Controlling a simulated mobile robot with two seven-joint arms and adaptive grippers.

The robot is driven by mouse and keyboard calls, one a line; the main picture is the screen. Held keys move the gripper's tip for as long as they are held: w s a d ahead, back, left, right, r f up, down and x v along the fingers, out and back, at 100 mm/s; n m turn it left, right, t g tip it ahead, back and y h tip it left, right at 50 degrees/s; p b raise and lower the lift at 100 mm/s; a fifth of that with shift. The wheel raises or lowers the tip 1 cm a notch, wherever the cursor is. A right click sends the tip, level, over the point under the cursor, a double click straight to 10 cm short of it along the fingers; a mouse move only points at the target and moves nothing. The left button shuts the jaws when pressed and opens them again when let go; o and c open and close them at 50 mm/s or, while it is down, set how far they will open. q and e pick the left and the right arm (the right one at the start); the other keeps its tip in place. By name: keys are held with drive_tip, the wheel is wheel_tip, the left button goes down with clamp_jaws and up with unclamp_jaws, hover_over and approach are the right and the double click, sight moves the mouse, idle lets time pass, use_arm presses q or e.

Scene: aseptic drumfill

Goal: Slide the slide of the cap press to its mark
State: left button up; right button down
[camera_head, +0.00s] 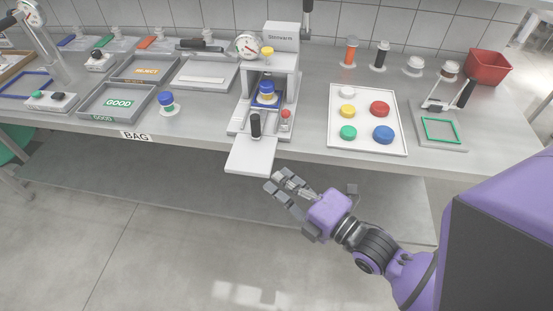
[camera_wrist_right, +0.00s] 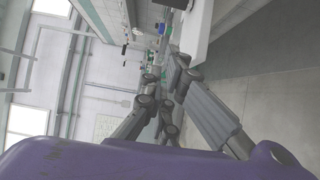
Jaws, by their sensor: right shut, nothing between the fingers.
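The cap press (camera_head: 282,38) stands at the middle of the bench, with a round gauge on its upper left. Its slide (camera_head: 250,156) is a pale plate that sticks out toward me past the bench's front edge, with an upright black handle (camera_head: 255,125). A container with a blue and yellow top (camera_head: 266,92) stands inside the press opening. I cannot make out the mark. My right gripper (camera_head: 273,184) is shut and empty, in front of the bench, below and right of the slide's front end and apart from it. Its fingers (camera_wrist_right: 165,88) also show in the right wrist view. My left gripper is not in view.
A white tray (camera_head: 368,147) of coloured caps lies right of the press. A clamp device with a green frame (camera_head: 441,130) and a red bin (camera_head: 488,69) are farther right. A blue-capped jar (camera_head: 167,102) and grey trays stand left. A lower shelf (camera_head: 190,191) runs under the bench.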

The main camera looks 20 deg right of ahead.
drive_tip(key=x, duration=0.3)
drive_tip(key=p+x, duration=0.1)
drive_tip(key=x, duration=0.4)
drive_tip(key=shift+w+a+r, duration=0.15)
drive_tip(key=shift+w+r, duration=0.15)
drive_tip(key=shift+w, duration=0.1)
drive_tip(key=w, duration=0.3)
drive_tip(key=shift+w+d+f+p, duration=0.15)
drive_tip(key=shift+w+d+p, duration=0.05)
drive_tip(key=shift+d+p, duration=0.15)
drive_tip(key=shift+w+d, duration=0.25)
drive_tip(key=shift+w, duration=0.25)
